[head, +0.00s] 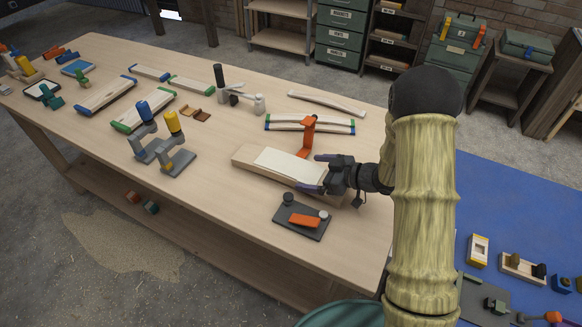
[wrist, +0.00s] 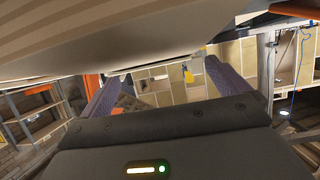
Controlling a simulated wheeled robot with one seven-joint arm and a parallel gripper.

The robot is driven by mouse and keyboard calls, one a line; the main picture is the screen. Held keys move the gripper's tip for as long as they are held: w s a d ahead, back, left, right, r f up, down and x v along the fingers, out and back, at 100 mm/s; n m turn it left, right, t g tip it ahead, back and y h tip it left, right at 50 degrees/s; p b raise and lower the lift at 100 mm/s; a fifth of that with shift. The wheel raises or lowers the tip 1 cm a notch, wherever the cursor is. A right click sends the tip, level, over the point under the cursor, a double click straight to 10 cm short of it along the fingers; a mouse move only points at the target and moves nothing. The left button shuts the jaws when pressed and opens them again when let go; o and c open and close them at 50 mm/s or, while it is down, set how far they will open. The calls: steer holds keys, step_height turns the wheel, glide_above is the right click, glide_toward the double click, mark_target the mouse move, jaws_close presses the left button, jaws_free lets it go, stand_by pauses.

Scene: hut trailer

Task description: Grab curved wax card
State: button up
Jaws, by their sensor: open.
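A pale cream sheet (head: 290,164), which looks like the wax card, lies on top of a light wooden block (head: 248,163) on the workbench. Its curve is hard to make out. My gripper (head: 317,172) is open at the right end of the sheet and block, one dark purple finger toward the far side and one toward the near side. In the wrist view my gripper (wrist: 158,78) shows both fingers apart, with a large pale wooden surface (wrist: 150,38) close beside them. Contact with the sheet cannot be told, and nothing is clearly gripped.
An orange clamp (head: 307,137) stands just behind the block. A dark plate with an orange piece (head: 304,221) lies in front. Curved strips (head: 327,103) lie farther back. Blue and yellow-handled tools (head: 178,155) stand left. Bare tabletop (head: 205,200) lies front left.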

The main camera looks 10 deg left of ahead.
steer(key=c, duration=0.8)
steer(key=shift+c, duration=0.2)
step_height(320, 180, up, 10)
stand_by(0.6)
